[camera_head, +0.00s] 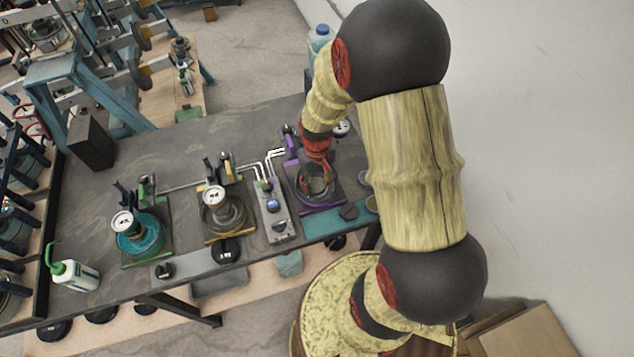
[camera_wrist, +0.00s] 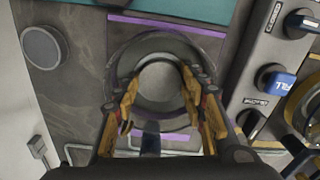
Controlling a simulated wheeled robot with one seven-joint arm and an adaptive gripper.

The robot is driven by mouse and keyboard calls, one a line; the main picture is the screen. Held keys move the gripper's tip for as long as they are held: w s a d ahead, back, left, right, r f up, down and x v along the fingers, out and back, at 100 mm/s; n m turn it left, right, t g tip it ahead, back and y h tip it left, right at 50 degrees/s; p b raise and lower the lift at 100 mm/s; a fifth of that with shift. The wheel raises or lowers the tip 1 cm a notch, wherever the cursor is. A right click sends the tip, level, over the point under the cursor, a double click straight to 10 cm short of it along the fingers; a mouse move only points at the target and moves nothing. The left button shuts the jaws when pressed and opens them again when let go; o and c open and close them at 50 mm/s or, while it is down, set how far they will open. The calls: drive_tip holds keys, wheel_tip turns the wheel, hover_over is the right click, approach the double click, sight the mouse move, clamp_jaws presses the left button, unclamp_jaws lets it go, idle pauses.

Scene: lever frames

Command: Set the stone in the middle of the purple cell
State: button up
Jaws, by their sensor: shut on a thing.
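The purple cell (camera_head: 322,205) stands at the right end of the row on the table, on a purple-edged base. In the wrist view its dark ring (camera_wrist: 160,38) lies between purple strips. My gripper (camera_head: 317,170) points down over this cell. In the wrist view my gripper (camera_wrist: 160,80) has its two yellow fingers on either side of a pale grey round disc, which appears to be the stone (camera_wrist: 160,90). The disc looks roughly centred in the ring. Its height above the cell floor cannot be told. In the head view my gripper hides most of it.
A control panel (camera_head: 272,212) stands left of the purple cell. Further left are a yellow cell (camera_head: 222,222) and a teal-green cell (camera_head: 138,240) with dial gauges. A teal mat (camera_head: 325,224) lies in front. A round grey disc (camera_wrist: 45,47) lies to one side.

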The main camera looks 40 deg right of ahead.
drive_tip(key=shift+s+f, duration=0.15)
drive_tip(key=shift+f, duration=0.05)
drive_tip(key=o, duration=1.3)
drive_tip(key=shift+c, duration=0.2)
drive_tip(key=shift+w+r, duration=0.2)
drive_tip(key=shift+r, duration=0.3)
wheel_tip(320, 180, up, 11)
drive_tip(key=shift+s, duration=0.1)
